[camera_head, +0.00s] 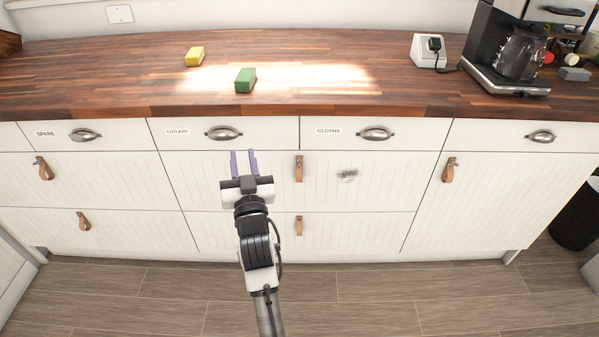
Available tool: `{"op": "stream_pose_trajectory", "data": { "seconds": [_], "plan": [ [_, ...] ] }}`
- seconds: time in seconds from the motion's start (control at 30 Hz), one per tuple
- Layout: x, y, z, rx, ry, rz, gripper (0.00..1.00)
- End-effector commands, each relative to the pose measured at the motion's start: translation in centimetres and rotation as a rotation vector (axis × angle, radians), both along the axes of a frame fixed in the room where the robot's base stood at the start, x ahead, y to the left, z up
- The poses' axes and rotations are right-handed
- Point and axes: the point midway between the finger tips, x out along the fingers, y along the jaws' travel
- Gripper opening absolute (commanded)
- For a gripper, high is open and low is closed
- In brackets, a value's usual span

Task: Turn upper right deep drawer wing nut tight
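A tan leather pull (448,172) hangs on the right deep front (500,190). A small metal fastener (452,162) shows at its top; I cannot tell whether it is a wing nut, or how tight it is. The upper middle deep drawer has a leather pull (299,170) with a small fastener at its top. A blurred grey patch (347,174) shows right of that pull; I cannot tell what it is. My gripper (244,160) has its two purple fingers apart, with nothing seen between them. It is in front of the upper middle drawer, left of both pulls.
Shallow drawers with metal cup handles (374,133) run under the wooden counter (320,98). A green block (245,80), a yellow block (195,57) and a coffee machine (508,60) stand on the counter. A black bin (574,215) stands at the right. The visible floor is clear.

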Motion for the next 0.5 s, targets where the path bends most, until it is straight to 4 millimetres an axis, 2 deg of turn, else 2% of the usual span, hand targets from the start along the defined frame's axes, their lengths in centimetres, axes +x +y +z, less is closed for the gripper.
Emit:
{"op": "stream_pose_trajectory", "data": {
  "seconds": [0.03, 0.1, 0.2, 0.33, 0.5],
  "plan": [
    [0.9, -3.2, -4.3, -0.014, 0.085, -0.062, 0.26],
    [1.3, -6.7, -8.5, -0.027, 0.176, -0.126, 0.26],
    [1.3, -10.3, -12.5, -0.034, 0.265, -0.191, 0.26],
    [1.2, -12.4, -14.7, -0.037, 0.317, -0.229, 0.26],
    [2.5, -12.6, -14.8, -0.037, 0.322, -0.232, 0.26]
  ]
}}
